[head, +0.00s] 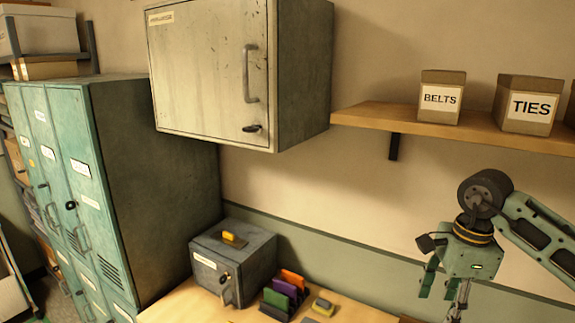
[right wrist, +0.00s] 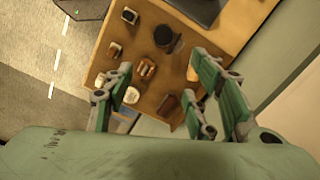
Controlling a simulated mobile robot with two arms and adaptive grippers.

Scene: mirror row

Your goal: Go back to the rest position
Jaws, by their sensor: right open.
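My right gripper (head: 446,288) hangs at the right of the head view, pointing down, with its arm coming in from the right edge. It is apart from the wall and the shelf. In the right wrist view its two green fingers (right wrist: 165,98) are spread apart with nothing between them. Below them, some way off, lies a wooden table top (right wrist: 225,48) with several small objects on it. My left gripper is not in the head view.
A wall cabinet (head: 205,70) and green lockers (head: 70,190) stand left. A wooden shelf (head: 370,117) carries the BELTS box (head: 441,97) and TIES box (head: 527,105). Below, a grey metal box (head: 233,266) and coloured holders (head: 285,290) sit on a table (head: 185,306).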

